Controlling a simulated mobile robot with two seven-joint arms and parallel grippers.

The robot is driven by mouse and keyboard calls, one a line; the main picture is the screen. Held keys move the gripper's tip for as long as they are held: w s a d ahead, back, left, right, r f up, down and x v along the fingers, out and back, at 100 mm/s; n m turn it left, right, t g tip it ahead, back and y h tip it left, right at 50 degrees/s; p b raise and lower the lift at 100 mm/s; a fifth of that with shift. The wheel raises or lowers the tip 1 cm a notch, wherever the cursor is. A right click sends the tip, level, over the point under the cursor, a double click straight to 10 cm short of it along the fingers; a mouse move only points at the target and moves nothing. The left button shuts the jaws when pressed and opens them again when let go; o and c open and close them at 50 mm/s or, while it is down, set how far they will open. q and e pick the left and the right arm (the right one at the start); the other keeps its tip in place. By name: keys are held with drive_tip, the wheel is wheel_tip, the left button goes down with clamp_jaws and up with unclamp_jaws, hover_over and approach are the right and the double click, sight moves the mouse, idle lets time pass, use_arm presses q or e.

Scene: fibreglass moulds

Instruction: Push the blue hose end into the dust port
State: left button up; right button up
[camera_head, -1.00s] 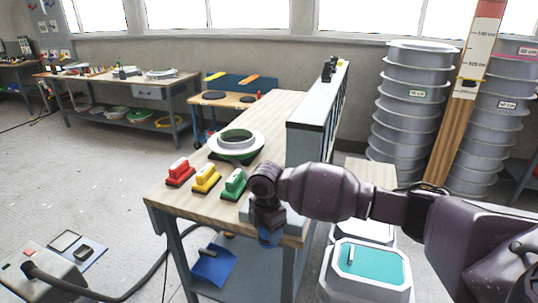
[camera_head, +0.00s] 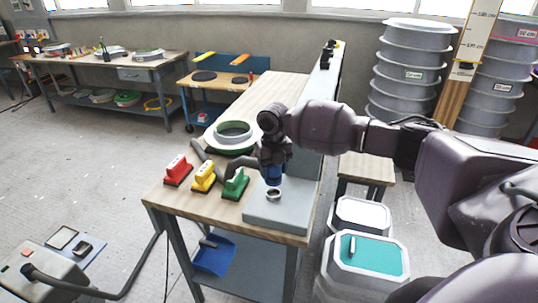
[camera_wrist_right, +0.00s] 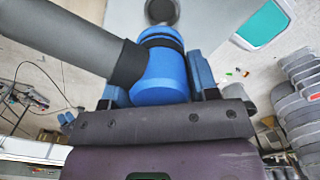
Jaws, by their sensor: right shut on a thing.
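The blue hose end (camera_head: 272,176) is in my right gripper (camera_head: 274,170), just above the grey box on the workbench. In the right wrist view the blue hose end (camera_wrist_right: 160,76) sits between the fingers of my right gripper (camera_wrist_right: 158,84), with the grey hose (camera_wrist_right: 62,42) running off to the upper left. The dust port (camera_head: 274,194) is a round ring on top of the grey box (camera_head: 280,211). It also shows as a dark round opening (camera_wrist_right: 161,11) beyond the hose end. The two look close, apparently apart. My left gripper is not in view.
Red (camera_head: 177,170), yellow (camera_head: 204,177) and green (camera_head: 235,184) sanding blocks stand left of the box. A tall grey panel (camera_head: 319,98) borders the bench's right side. A teal-topped bin (camera_head: 368,262) stands on the floor.

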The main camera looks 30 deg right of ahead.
sight(273, 181)
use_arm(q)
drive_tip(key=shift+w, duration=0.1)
use_arm(e)
drive_tip(key=shift+w+d+r+n, duration=0.4)
drive_tip(key=shift+w+n, duration=0.15)
drive_tip(key=shift+n, duration=0.15)
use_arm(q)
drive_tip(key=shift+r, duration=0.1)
use_arm(e)
drive_tip(key=shift+s, duration=0.1)
drive_tip(key=shift+f, duration=0.15)
drive_tip(key=shift+f+b, duration=0.5)
drive_tip(key=shift+f, duration=0.8)
drive_tip(key=shift+f+b, duration=1.4)
drive_tip(key=shift+f, duration=0.1)
use_arm(q)
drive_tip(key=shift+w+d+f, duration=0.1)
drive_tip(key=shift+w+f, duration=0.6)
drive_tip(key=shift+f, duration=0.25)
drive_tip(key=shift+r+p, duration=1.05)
drive_tip(key=shift+p, duration=0.05)
use_arm(e)
drive_tip(key=shift+r, duration=0.1)
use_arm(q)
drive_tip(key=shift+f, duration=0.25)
use_arm(e)
drive_tip(key=shift+f, duration=0.6)
drive_tip(key=o, duration=1)
drive_tip(key=shift+c, duration=0.2)
